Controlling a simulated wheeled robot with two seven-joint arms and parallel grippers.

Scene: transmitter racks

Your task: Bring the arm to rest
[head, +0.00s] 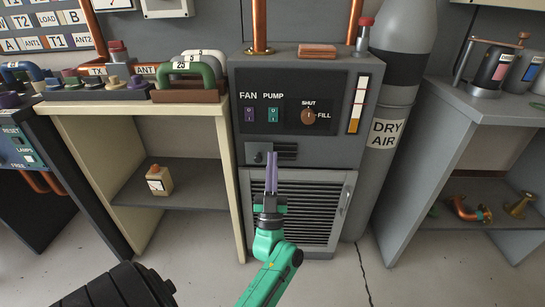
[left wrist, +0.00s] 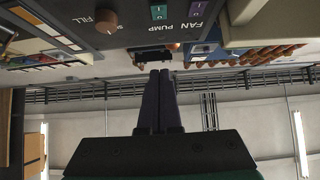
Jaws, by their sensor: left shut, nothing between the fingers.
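My left gripper (head: 271,156) is in the middle of the head view, at the end of my green arm. Its two long purple fingers are shut together with nothing between them and point up and away. They show in front of the grey cabinet (head: 245,165), over the dark latch plate on its lower front. I cannot tell whether they touch it. In the left wrist view the shut fingers (left wrist: 158,75) point toward the cabinet's panel, which appears upside down. My right gripper is not in view.
The cabinet carries a FAN switch (head: 249,114), a PUMP switch (head: 273,114) and a SHUT/FILL knob (head: 309,117). A grey DRY AIR cylinder (head: 385,135) stands to its right. A cream bench (head: 130,107) is at left, a grey bench (head: 480,108) at right. Floor is clear in front.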

